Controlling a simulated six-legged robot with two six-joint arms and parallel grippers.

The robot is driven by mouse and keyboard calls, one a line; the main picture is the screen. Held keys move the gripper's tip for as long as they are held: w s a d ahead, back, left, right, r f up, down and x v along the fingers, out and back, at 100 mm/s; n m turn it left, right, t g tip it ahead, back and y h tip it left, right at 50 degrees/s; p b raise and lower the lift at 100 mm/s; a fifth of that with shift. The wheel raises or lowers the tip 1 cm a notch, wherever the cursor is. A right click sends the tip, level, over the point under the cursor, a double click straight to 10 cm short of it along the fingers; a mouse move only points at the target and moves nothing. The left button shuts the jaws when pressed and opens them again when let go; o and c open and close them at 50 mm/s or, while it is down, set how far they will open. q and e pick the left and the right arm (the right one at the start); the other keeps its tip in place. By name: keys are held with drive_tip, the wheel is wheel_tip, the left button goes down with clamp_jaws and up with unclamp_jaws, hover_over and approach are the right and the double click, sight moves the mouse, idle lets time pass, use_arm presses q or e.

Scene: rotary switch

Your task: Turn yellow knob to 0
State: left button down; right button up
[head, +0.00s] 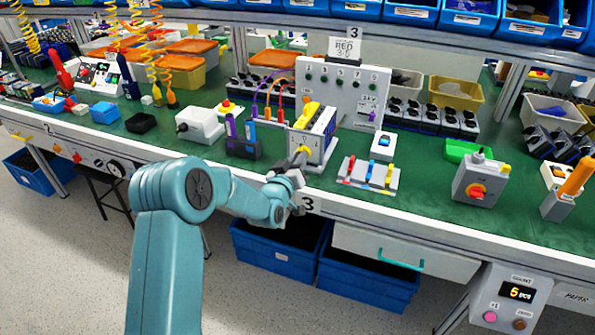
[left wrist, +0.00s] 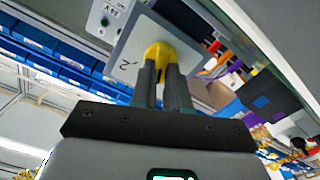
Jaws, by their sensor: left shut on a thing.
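The yellow knob (left wrist: 159,54) is on the pale front panel (left wrist: 135,55) of a switch box, in the left wrist view. A dark mark that looks like a 2 is on the panel beside the knob. In the head view the box (head: 325,142) stands at the bench's front edge, and the knob (head: 303,150) shows small behind my gripper. My left gripper (left wrist: 162,72) is shut on the knob, one dark finger on each side. It also shows in the head view (head: 298,163). The knob's exact pointing is hard to read. My right gripper is not in view.
A grey box with a red-orange knob (head: 477,190) stands to the right. A small rack with coloured strips (head: 368,175) is close right of the switch box. A dark blue device (head: 241,143) is close left. A tall white panel (head: 343,90) stands behind.

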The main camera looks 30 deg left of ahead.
use_arm(q)
drive_tip(key=m+b, duration=0.3)
drive_tip(key=b, duration=0.1)
drive_tip(key=shift+d+f, duration=0.1)
drive_tip(key=shift+f, duration=0.1)
drive_tip(key=shift+r+m+b, duration=0.15)
drive_tip(key=shift+m+b, duration=0.55)
drive_tip(key=c, duration=1.1)
unclamp_jaws()
drive_tip(key=b+v, duration=0.1)
drive_tip(key=v, duration=1.5)
drive_tip(key=shift+s+d+r, duration=0.1)
drive_tip(key=shift+d, duration=0.05)
